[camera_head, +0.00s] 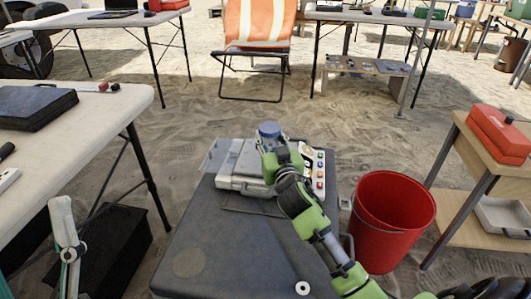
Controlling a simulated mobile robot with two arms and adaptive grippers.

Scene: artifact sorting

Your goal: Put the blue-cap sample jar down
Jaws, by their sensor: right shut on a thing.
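The blue-cap sample jar (269,130) is upright in my right gripper (272,147). Its blue cap shows above the fingers; most of its body is hidden by the gripper. The gripper is shut on it, over a pale grey instrument (236,181) with coloured buttons along its right side. I cannot tell whether the jar touches the instrument. My left gripper cannot be made out in the view.
A red bucket (391,220) stands close on the right. A wooden shelf with a red box (499,134) is farther right. A pale table (90,110) holds a black case (35,107) on the left.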

